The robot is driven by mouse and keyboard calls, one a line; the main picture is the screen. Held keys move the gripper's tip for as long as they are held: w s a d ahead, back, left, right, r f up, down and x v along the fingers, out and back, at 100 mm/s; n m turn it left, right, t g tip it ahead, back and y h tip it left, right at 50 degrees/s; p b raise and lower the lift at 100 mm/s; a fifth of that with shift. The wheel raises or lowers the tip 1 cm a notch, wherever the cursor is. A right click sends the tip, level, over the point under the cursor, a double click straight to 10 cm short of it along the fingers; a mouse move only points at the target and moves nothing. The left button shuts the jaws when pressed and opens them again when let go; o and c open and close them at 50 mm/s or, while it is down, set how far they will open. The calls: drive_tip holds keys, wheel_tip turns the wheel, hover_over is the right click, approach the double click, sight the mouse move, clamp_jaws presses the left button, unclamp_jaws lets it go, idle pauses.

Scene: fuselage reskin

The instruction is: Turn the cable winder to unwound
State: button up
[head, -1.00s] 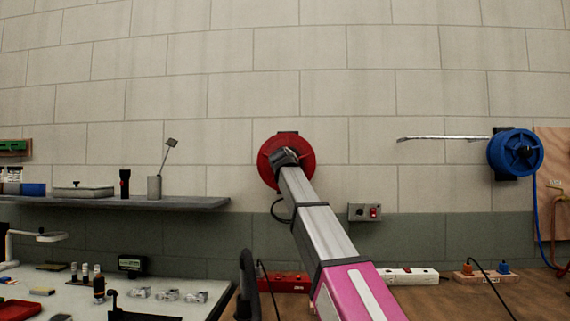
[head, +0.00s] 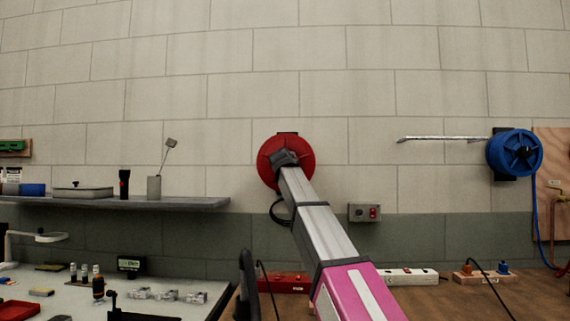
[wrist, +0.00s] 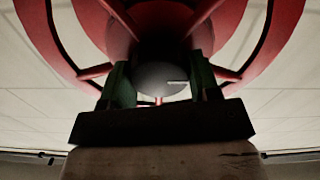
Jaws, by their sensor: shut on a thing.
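The cable winder is a red reel (head: 302,160) on the wall in the head view, at the middle. My arm reaches up to it, and my gripper (head: 285,158) is at its face, partly hidden by the wrist. In the wrist view the red rim and spokes of the reel (wrist: 255,40) fill the top. The two green-dark fingers of my gripper (wrist: 160,85) stand either side of the dark middle part of the reel and are shut on it. Their tips are in shadow.
A blue reel (head: 514,153) hangs on the wall at the right. A grey switch box (head: 364,213) is below and right of the red reel. A shelf (head: 120,203) with several items is at the left. Power strips (head: 405,276) lie on the bench below.

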drive_tip(key=shift+f, duration=0.1)
idle(0.4)
drive_tip(key=o, duration=0.9)
drive_tip(key=s, duration=1.1)
drive_tip(key=shift+a, duration=0.2)
